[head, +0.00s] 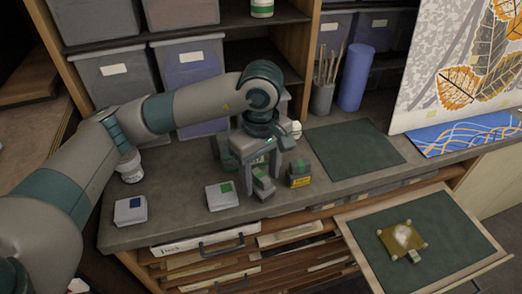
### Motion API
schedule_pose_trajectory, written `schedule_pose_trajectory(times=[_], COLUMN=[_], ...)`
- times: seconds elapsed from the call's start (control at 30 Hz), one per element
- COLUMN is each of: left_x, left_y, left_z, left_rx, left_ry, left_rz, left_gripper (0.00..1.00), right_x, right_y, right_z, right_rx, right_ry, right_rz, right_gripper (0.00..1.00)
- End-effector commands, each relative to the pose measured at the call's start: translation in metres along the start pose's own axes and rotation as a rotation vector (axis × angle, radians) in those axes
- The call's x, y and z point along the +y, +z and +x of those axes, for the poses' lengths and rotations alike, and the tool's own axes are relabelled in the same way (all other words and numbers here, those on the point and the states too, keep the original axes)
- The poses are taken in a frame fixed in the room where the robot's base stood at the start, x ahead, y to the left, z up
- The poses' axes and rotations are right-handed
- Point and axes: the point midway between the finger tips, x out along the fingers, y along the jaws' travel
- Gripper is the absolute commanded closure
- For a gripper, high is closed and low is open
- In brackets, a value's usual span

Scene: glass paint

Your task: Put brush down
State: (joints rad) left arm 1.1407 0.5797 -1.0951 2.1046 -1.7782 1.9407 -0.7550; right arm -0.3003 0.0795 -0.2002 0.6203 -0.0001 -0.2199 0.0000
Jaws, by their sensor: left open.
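My left gripper (262,174) is open, pointing down low over the grey counter (165,215). A small grey block (263,186) stands at its fingertips; I cannot tell whether they touch it. I see no loose brush clearly. Several brushes (328,62) stand upright in a grey cup (321,98) at the back of the counter. My right gripper is not in view.
A yellow-labelled container (299,176) stands right of the gripper. Pads with green (222,196) and blue (130,211) marks and a white jar (130,167) stand left. A green mat (355,147) lies clear. An open drawer (352,238) holds a yellowish plate (388,237).

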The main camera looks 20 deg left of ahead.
Motion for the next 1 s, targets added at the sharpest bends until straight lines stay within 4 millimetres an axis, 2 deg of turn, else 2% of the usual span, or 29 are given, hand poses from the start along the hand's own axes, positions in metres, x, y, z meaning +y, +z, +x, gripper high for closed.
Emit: schedule_pose_trajectory(times=[0.17, 0.4, 0.77, 1.0], left_x=[0.001, 0.001, 0.001, 0.001], left_y=[-0.001, -0.001, -0.001, 0.000], left_z=[-0.015, -0.054, -0.101, -0.118], left_rx=[0.002, 0.002, 0.002, 0.000], left_ry=[0.003, 0.005, 0.003, 0.001], left_rz=[0.000, 0.001, -0.001, -0.001], left_gripper=[0.47, 0.47, 0.47, 0.47], right_x=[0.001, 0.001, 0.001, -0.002], right_y=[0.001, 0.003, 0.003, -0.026], right_z=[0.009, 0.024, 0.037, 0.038], right_rx=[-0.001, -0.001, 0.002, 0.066], right_ry=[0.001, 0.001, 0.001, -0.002], right_rz=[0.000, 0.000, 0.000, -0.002], right_gripper=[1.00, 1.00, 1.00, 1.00])
